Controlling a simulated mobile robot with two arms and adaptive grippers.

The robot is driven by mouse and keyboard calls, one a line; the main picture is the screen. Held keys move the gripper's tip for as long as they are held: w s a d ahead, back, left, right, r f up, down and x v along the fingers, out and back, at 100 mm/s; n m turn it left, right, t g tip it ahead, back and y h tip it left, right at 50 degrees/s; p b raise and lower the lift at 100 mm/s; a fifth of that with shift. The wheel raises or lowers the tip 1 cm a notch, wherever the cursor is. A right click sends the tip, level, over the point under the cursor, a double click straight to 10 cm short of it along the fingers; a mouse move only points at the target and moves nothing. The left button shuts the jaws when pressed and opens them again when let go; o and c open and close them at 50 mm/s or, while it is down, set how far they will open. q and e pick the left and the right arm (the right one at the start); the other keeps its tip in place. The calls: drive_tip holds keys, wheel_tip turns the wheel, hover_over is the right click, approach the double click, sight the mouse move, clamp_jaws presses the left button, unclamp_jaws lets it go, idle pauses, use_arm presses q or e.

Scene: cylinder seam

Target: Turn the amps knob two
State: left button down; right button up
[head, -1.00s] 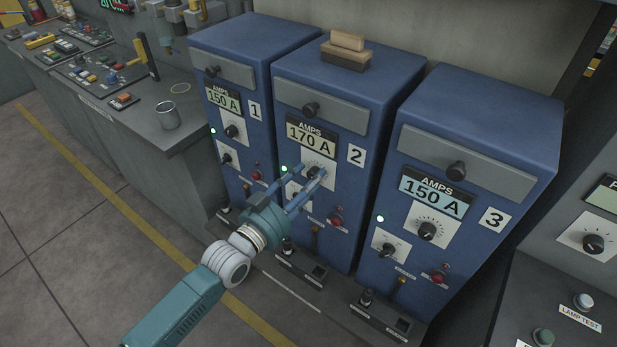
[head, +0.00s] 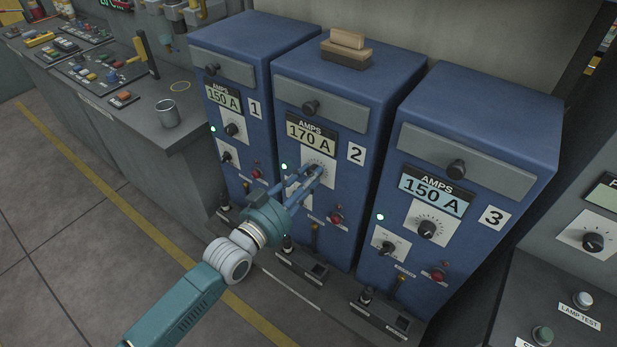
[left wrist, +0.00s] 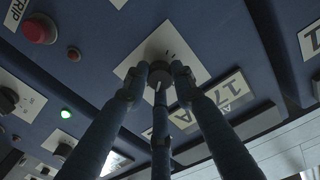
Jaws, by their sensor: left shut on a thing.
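Power unit 2 (head: 345,85) is the middle blue cabinet. Its amps display (head: 310,133) reads 170 A. The white dial plate (head: 326,178) of its amps knob lies below the display, and the knob is largely hidden by my fingers in the head view. My left gripper (head: 308,174) is at that plate with its fingers shut on the knob. In the left wrist view the dark round knob (left wrist: 159,72) sits between the fingertips, with a pale mark on it. The 17 of the display (left wrist: 236,92) shows to the right. My right gripper is not in view.
Unit 1 (head: 250,48) on the left and unit 3 (head: 485,115) on the right both read 150 A. A lower knob and a red button (head: 336,217) sit below the amps knob. Two blocks (head: 346,48) lie on unit 2. A metal cup (head: 168,113) stands on the left bench.

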use_arm(q)
drive_tip(key=n, duration=0.6)
idle(0.3)
drive_tip(key=shift+n, duration=0.3)
drive_tip(key=c, duration=1.4)
unclamp_jaws()
drive_tip(key=shift+c, duration=0.2)
drive_tip(key=shift+s+a, duration=0.1)
drive_tip(key=v, duration=1.2)
